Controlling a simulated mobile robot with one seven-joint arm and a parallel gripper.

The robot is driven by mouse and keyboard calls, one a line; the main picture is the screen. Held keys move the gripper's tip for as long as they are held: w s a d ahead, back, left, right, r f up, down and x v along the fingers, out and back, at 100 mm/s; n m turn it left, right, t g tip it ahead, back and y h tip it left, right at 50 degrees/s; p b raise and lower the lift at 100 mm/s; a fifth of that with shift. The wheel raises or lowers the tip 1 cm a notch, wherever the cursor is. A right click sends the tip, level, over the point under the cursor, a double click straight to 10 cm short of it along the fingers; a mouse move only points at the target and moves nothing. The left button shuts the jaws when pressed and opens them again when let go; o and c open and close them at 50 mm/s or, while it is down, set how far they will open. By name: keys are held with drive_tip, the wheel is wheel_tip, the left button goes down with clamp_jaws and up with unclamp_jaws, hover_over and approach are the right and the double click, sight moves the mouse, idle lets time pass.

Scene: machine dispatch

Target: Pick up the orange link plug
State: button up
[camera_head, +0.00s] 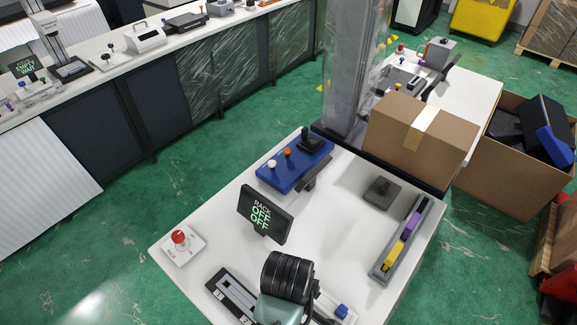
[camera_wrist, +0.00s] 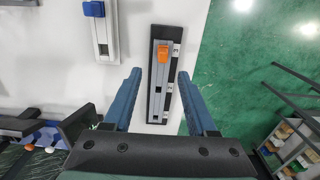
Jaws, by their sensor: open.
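The orange link plug (camera_wrist: 163,52) sits in the upper part of a grey slotted rail (camera_wrist: 158,92) with a dark backing, in the wrist view. My gripper (camera_wrist: 160,75) is open and empty; its two blue fingers show on either side of the rail, with the plug a little above the fingertips in the picture. The gap in height between fingers and plug is hard to tell. In the head view my arm covers the gripper, and I cannot make out the orange plug; a dark-edged slotted rail (camera_head: 232,296) shows left of my arm.
A second rail with a blue plug (camera_wrist: 93,9) lies left in the wrist view. The table ends right of the orange plug's rail. In the head view, a display (camera_head: 264,214) reads "RACK OFF OFF"; a blue control box (camera_head: 285,172), red-knob switch (camera_head: 180,238) and yellow-purple tray (camera_head: 421,216) stand around.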

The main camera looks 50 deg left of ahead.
wheel_tip(320, 180, down, 6)
drive_tip(key=shift+r, duration=0.1)
drive_tip(key=f+p, duration=0.1)
drive_tip(key=f, duration=0.3)
drive_tip(key=shift+s+a+p, duration=0.1)
drive_tip(key=shift+s+p, duration=0.25)
drive_tip(key=shift+s, duration=0.05)
drive_tip(key=shift+f, duration=0.55)
drive_tip(key=shift+c, duration=0.3)
clamp_jaws()
